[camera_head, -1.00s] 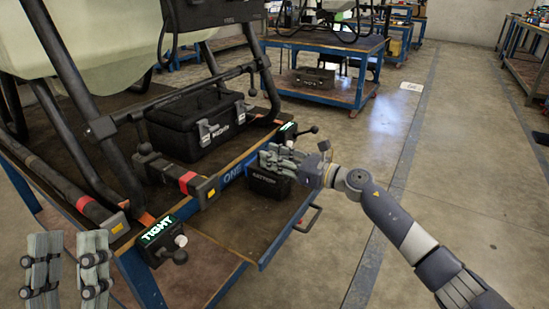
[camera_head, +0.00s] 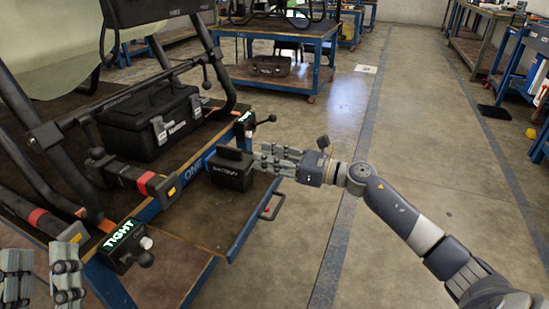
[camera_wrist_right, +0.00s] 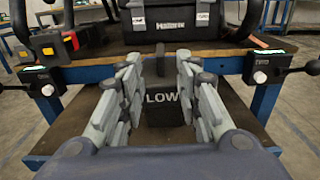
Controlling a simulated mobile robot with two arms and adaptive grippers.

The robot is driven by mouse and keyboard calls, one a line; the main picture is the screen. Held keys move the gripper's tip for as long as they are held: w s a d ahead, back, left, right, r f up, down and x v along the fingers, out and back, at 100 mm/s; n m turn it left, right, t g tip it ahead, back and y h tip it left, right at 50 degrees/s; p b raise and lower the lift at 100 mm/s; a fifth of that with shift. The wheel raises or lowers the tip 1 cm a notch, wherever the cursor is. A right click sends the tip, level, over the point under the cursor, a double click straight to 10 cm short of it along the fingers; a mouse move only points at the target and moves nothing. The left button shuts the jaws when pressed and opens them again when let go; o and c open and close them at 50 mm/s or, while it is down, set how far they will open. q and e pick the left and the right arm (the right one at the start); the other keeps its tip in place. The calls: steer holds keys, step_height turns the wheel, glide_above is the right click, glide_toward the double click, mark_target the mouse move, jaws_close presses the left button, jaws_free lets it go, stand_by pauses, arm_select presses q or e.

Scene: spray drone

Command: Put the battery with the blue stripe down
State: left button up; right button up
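A black battery (camera_head: 232,172) with a handle and white lettering stands upright on the lower shelf (camera_head: 205,222) of the blue-framed cart. In the right wrist view, its face (camera_wrist_right: 165,106) reads LOW.
A black toolbox (camera_head: 152,125) sits on the cart's upper deck. A clamp with a TIGHT display (camera_head: 122,243) stands at the front, another (camera_head: 246,124) behind the battery. Red-banded black bars (camera_head: 150,182) lie to the left. Open floor (camera_head: 400,140) lies to the right.

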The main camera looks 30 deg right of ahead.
steer(key=s+a+r+m+t+y, duration=0.2)
steer(key=s+a+m+t+y, duration=0.15)
steer(key=s+a+m, duration=1.05)
steer(key=s+a+r+m+t+h, duration=0.2)
steer(key=s+r+m+t+h, duration=0.1)
steer(key=m, duration=1)
steer(key=s+a+r+m+t+h, duration=0.2)
steer(key=s+r+m+t+h, duration=0.1)
steer(key=m, duration=1)
step_height(320, 180, up, 3)
steer(key=shift+s+a+m+h, duration=0.25)
steer(key=shift+s+m+h, duration=0.2)
steer(key=shift+h, duration=0.6)
steer(key=shift+t, duration=0.25)
